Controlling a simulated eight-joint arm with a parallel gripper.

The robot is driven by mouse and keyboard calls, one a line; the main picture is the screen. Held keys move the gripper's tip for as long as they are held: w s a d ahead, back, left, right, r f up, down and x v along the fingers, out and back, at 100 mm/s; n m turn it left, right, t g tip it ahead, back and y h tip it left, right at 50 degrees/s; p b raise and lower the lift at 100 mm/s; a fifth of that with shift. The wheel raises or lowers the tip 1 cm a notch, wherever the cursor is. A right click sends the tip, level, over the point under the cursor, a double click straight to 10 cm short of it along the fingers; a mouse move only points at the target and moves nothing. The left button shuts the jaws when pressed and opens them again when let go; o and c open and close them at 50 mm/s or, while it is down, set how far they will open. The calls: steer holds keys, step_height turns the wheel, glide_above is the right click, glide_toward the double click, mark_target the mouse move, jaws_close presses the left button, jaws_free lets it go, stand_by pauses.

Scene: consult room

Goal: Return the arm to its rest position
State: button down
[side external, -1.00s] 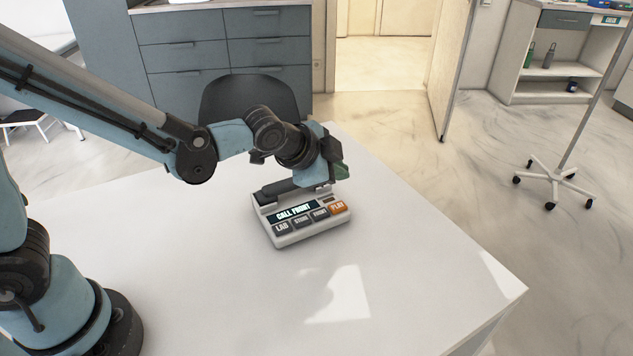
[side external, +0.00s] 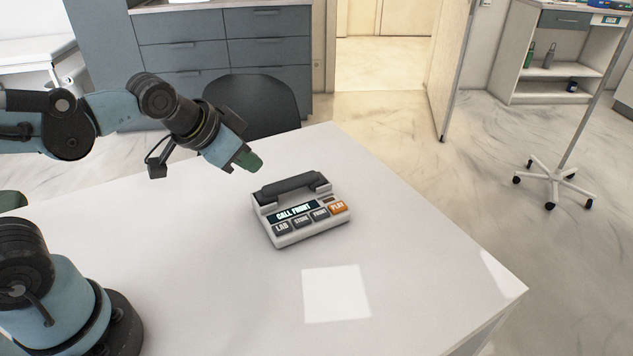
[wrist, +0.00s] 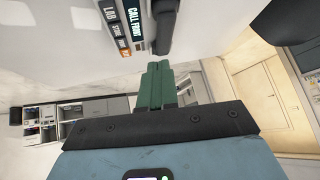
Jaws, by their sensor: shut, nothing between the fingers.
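My gripper (side external: 253,162) is in the air over the white table (side external: 190,270), up and to the left of the intercom in the side view. Its green fingers are shut together with nothing between them, as the wrist view also shows (wrist: 158,68). The white intercom (side external: 312,229) sits on the table with its dark handset (side external: 291,187) lying across its back. Its display reads CALL FRONT, above a row of grey buttons and an orange PLAY button. The intercom also shows at the top of the wrist view (wrist: 122,40). My gripper is apart from it.
A dark chair (side external: 250,105) stands at the table's far edge, before grey drawers (side external: 215,53). A wheeled stand (side external: 556,175) and shelf unit (side external: 545,68) are off to the right. The table is clear around the intercom.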

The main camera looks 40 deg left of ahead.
steer(key=s+n, duration=0.1)
steer(key=s+a+n, duration=0.1)
steer(key=s, duration=0.1)
steer(key=s+a, duration=0.1)
steer(key=shift+s+f+n+g, duration=0.25)
steer(key=shift+f+n+g, duration=0.05)
steer(key=shift+n, duration=0.1)
